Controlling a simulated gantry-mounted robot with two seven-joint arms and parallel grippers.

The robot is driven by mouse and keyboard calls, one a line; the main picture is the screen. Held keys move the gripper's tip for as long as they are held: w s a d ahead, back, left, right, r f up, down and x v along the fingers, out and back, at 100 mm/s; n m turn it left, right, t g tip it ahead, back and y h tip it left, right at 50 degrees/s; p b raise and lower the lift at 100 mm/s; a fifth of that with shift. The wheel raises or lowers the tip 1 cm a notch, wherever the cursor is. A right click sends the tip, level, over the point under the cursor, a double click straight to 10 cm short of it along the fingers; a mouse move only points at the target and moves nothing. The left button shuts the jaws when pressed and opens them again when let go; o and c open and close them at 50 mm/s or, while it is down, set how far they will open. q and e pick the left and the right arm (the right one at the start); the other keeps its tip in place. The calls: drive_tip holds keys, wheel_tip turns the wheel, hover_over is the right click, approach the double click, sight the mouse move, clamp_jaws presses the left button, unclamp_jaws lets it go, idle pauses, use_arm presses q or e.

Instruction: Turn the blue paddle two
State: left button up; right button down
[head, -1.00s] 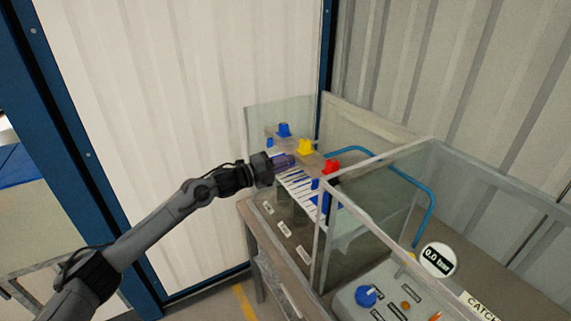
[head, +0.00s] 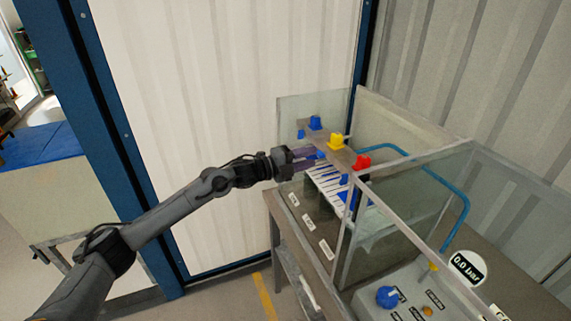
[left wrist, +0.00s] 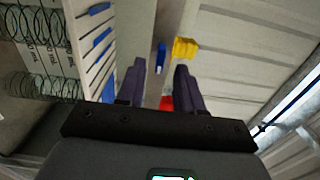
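My left gripper (head: 312,158) reaches in from the left to the front of the pump rig in the head view. In the left wrist view its two dark fingers (left wrist: 160,68) stand apart. A blue paddle (left wrist: 160,58) shows between and just beyond the fingertips, with gaps on both sides. In the head view blue paddles show at the left end (head: 301,134) and right end (head: 344,179) of the row; the gripper partly hides the middle one (head: 320,155). Blue (head: 315,122), yellow (head: 337,141) and red (head: 362,161) knobs sit on top. The right gripper is out of view.
Clear panels (head: 425,190) in a grey frame stand around the rig, with a blue hose (head: 458,215) behind. A control box with a blue dial (head: 387,297) and a 0.0 bar gauge (head: 467,267) are at the lower right. Free floor lies left of the bench.

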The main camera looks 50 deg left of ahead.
use_arm(q)
drive_tip(key=v, duration=0.7)
drive_tip(key=shift+s+a, duration=0.15)
drive_tip(key=shift+s, duration=0.25)
idle(0.3)
